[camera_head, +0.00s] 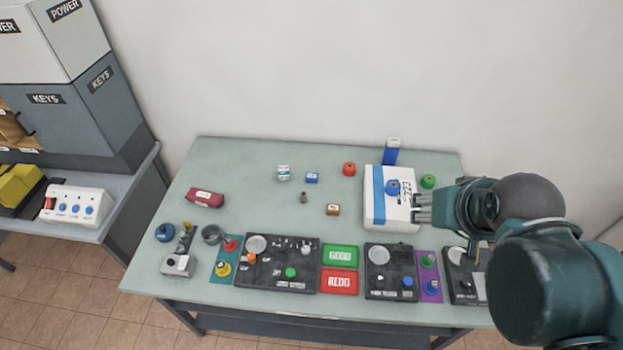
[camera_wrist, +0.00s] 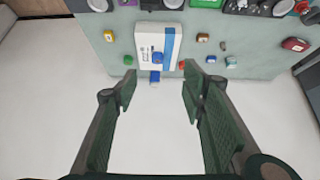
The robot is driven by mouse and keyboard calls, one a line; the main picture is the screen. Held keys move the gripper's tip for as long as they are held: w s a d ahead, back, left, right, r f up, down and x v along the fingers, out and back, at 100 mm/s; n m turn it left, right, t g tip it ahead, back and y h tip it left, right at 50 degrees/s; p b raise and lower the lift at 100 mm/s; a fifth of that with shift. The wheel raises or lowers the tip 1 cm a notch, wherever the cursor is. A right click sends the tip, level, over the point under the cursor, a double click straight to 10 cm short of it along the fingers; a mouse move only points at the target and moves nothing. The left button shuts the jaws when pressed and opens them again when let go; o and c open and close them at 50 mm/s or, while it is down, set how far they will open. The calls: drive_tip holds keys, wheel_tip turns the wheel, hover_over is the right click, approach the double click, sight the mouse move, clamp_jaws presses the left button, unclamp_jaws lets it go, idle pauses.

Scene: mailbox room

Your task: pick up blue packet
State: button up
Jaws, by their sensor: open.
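A blue packet (camera_head: 391,152) with a pale top stands upright at the back edge of the table, behind a white box. It also shows in the wrist view (camera_wrist: 155,77), just past the white box and between my fingers in the picture, but farther away than them. A smaller blue box (camera_head: 312,178) with a pale label lies left of the white box; which of the two is the task's packet I cannot tell. My gripper (camera_head: 418,208) is open and empty, at the right side of the white box in the head view. Its two fingers (camera_wrist: 160,88) are spread wide.
The white box (camera_head: 405,213) has a blue stripe and a blue knob on top. Red (camera_head: 349,169) and green (camera_head: 428,181) round pieces flank it. Dark panels (camera_head: 275,262) with knobs line the table's front.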

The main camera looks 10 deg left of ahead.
drive_tip(key=w+a+r+n+g, duration=0.1)
drive_tip(key=w+a+n, duration=0.2)
drive_tip(key=w, duration=0.5)
drive_tip(key=w+a+r+n+g, duration=0.1)
drive_tip(key=w+a+n, duration=0.15)
drive_tip(key=w, duration=0.45)
drive_tip(key=w+a+f+n+g, duration=0.1)
drive_tip(key=w+a+f+n, duration=0.2)
drive_tip(key=w, duration=0.4)
drive_tip(key=w+a+f+n+g, duration=0.1)
drive_tip(key=w+a+f, duration=0.2)
drive_tip(key=w+a, duration=0.35)
drive_tip(key=w+a+f+n+g, duration=0.1)
drive_tip(key=w+a+f+n, duration=0.1)
drive_tip(key=w+a+f, duration=0.3)
drive_tip(key=w+a+f+n+g+b, duration=0.1)
drive_tip(key=w+a+f+n, duration=0.2)
drive_tip(key=f, duration=1.1)
drive_tip(key=w+a+f+n+g, duration=0.1)
drive_tip(key=w+a+f+n, duration=0.2)
drive_tip(key=w+a+f, duration=0.5)
drive_tip(key=shift+w+a+f+n+b, duration=0.1)
drive_tip(key=shift+w+f+n+b, duration=0.2)
drive_tip(key=shift+w+f, duration=0.6)
drive_tip(key=shift+a+f, duration=0.15)
drive_tip(key=shift+f, duration=0.2)
